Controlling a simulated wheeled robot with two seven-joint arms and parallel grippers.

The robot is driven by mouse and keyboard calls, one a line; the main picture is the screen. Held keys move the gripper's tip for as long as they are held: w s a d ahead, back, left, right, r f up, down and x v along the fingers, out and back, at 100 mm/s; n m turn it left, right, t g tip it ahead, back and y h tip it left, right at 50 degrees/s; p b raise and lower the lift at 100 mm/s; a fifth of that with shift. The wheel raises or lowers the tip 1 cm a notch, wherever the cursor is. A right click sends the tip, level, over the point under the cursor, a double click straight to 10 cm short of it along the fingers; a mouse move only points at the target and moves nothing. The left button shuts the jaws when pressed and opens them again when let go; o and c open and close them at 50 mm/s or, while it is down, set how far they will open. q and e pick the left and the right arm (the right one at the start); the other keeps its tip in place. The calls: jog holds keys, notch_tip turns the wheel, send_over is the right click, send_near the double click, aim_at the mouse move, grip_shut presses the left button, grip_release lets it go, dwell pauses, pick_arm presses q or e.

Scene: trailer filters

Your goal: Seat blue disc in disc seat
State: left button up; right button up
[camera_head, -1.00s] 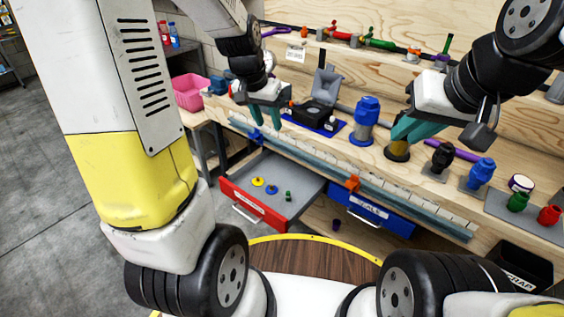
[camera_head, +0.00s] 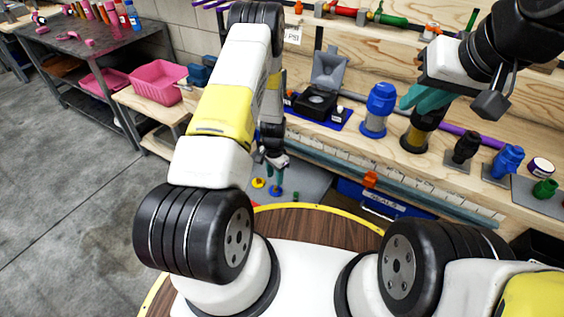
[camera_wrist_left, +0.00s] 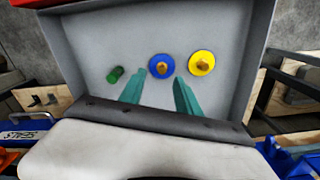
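The blue disc (camera_head: 276,192) lies in the open drawer; it also shows in the left wrist view (camera_wrist_left: 161,66), with a brass knob on top. My left gripper (camera_wrist_left: 160,84) is open and empty above the drawer, its teal fingertips pointing down at the blue disc, one to each side of it in the picture. It also shows in the head view (camera_head: 274,172). I cannot make out for sure which thing is the disc seat.
A yellow disc (camera_wrist_left: 202,63) and a green piece (camera_wrist_left: 115,74) lie beside the blue disc in the grey drawer (camera_wrist_left: 100,30). A black box with raised lid (camera_head: 316,102) and a blue canister (camera_head: 380,107) stand on the bench. A pink bin (camera_head: 156,83) is at left.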

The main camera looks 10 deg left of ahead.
aim_at(275, 187)
pick_arm(q)
jog(key=f, duration=0.7)
jog(key=shift+w+a, duration=0.1)
jog(key=shift+w, duration=0.25)
jog(key=shift+r, duration=0.1)
grip_shut()
